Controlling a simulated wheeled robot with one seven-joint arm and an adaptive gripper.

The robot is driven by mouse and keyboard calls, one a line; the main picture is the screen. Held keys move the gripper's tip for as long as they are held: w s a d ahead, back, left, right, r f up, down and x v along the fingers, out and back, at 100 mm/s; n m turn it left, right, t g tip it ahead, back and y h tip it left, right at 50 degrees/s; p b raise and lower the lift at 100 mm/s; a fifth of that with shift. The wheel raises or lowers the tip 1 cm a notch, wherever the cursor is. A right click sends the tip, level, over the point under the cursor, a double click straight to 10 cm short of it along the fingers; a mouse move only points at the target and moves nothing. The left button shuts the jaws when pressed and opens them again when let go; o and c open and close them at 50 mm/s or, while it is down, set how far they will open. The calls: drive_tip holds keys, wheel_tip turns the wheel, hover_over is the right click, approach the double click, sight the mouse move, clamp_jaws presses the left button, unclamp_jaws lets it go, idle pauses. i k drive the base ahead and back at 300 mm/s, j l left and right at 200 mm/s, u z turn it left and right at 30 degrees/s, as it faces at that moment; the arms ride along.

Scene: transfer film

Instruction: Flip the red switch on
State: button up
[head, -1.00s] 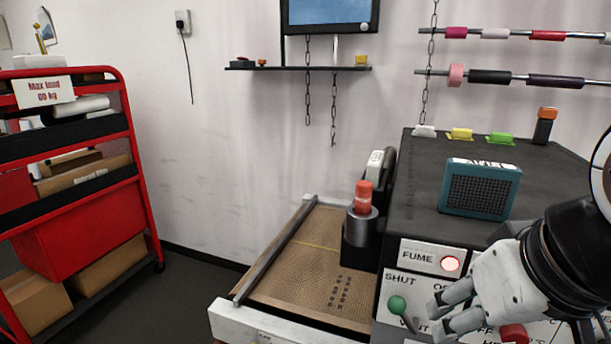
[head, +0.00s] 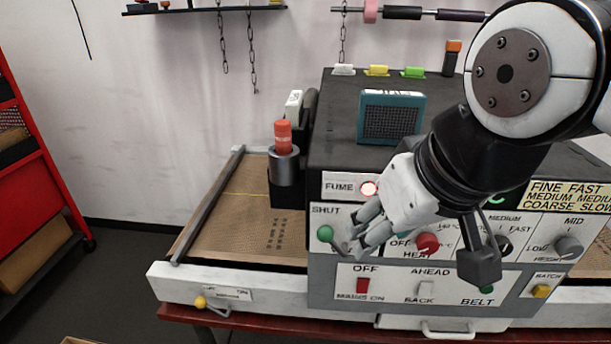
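The red switch (head: 363,286) is a small red toggle low on the machine's front panel, with "OFF" above it and "MAINS ON" below. Its tilt is too small to tell for sure. My gripper (head: 352,234) is in front of the panel, above the switch and apart from it. Its two pale fingers are spread with a gap between them and nothing held. The fingertips appear close to the stem of the green-knobbed SHUT lever (head: 325,233); I cannot tell whether they touch it.
A red HEAT knob (head: 427,243) sits right of the fingers, partly covered. A pale AHEAD/BACK switch (head: 426,289) is right of the red switch. A lit FUME button (head: 369,188) is above. A teal box (head: 391,117) stands on top. A conveyor bed (head: 228,222) extends left.

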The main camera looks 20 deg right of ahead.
sight(362, 284)
drive_tip(key=z, duration=0.2)
drive_tip(key=i, duration=0.15)
drive_tip(key=k+l+u, duration=0.2)
drive_tip(key=k+l, duration=0.25)
drive_tip(key=k+l+u, duration=0.25)
drive_tip(key=k+l, duration=0.15)
drive_tip(key=k+l+u, duration=0.2)
drive_tip(key=k, duration=0.35)
